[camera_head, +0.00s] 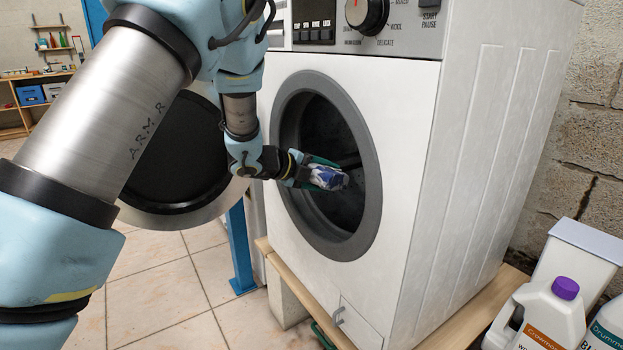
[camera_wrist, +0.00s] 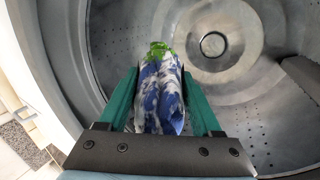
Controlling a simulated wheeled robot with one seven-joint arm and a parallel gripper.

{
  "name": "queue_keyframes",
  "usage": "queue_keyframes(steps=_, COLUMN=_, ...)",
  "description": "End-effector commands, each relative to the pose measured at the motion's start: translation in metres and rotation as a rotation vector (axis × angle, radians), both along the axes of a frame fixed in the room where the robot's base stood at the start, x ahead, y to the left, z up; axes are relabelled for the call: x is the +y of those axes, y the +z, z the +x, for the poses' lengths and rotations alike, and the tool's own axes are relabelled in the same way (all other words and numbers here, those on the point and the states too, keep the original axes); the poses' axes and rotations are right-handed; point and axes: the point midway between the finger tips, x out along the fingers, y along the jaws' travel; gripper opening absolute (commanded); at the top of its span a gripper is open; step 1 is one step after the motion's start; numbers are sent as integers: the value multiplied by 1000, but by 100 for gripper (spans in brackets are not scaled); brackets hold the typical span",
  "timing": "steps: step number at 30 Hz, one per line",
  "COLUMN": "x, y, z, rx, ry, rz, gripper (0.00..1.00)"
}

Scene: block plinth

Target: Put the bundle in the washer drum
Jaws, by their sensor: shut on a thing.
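The bundle (camera_wrist: 160,95) is a blue and white cloth roll with a bright green end. In the wrist view it sits between the two green fingers of my gripper (camera_wrist: 160,90), which is shut on it. In the head view the bundle (camera_head: 328,178) shows at the mouth of the washer drum (camera_head: 340,205), in front of the dark opening. My gripper (camera_head: 318,172) reaches it from the left. The drum (camera_wrist: 255,85) fills the wrist view behind the bundle, with its perforated grey wall and round hub visible. The round door (camera_head: 170,165) stands open at the left, partly hidden by my arm.
The white washer (camera_head: 410,110) stands on a wooden plinth (camera_head: 450,325). A grey ring (camera_head: 365,235) rims the opening. Detergent bottles (camera_head: 550,315) and a white box (camera_head: 580,255) stand at the lower right. A blue post (camera_head: 240,250) stands below the door.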

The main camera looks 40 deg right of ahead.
Motion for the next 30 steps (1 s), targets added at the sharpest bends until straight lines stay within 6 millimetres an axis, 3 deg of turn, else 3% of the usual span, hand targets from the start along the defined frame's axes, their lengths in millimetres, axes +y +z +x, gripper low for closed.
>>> queue_keyframes(steps=11, x=-55, y=-6, z=-4, rx=0, ry=-1, rz=0, gripper=3)
queue_keyframes(steps=30, x=-118, y=-74, z=-6, rx=-1, ry=0, rz=-1, gripper=3)
